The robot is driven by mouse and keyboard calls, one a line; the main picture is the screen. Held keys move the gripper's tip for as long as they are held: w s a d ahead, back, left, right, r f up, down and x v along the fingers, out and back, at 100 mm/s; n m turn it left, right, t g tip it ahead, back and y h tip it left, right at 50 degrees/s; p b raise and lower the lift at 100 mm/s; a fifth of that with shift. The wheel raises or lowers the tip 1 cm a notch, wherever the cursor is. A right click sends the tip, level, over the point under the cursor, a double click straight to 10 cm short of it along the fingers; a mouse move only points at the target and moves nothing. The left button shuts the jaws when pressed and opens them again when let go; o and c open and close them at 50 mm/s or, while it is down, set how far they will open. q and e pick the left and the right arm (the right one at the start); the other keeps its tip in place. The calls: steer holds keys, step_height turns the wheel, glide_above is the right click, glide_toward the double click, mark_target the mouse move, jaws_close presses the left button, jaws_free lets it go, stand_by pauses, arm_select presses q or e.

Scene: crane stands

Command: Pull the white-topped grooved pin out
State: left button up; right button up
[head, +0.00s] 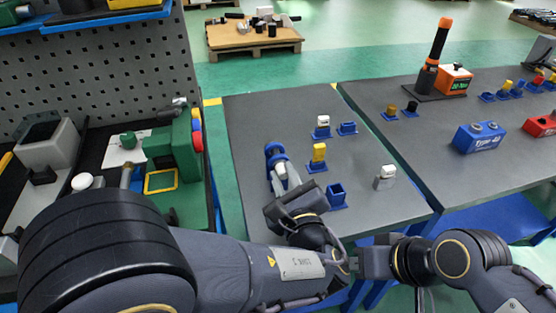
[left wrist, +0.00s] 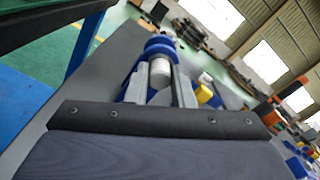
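A white-topped pin (head: 323,121) stands in a blue holder toward the back of the near grey table. A second white-topped grey piece (head: 385,176) stands on the table's right side. My left gripper (head: 281,168) reaches over the table's left part, at a blue rounded piece (head: 273,149). In the left wrist view a white cylinder (left wrist: 160,72) sits between its two spaced fingers, with the blue piece (left wrist: 161,43) around its far side. The fingers look apart; contact with the cylinder cannot be made out.
A yellow-topped pin (head: 319,153) stands in a blue holder right of my left gripper. Empty blue holders stand near the front (head: 337,196) and back (head: 347,128). The second table holds blue (head: 480,137) and red boxes. A pegboard bench (head: 125,65) is at left.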

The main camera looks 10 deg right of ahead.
arm_select(q)
jaws_close()
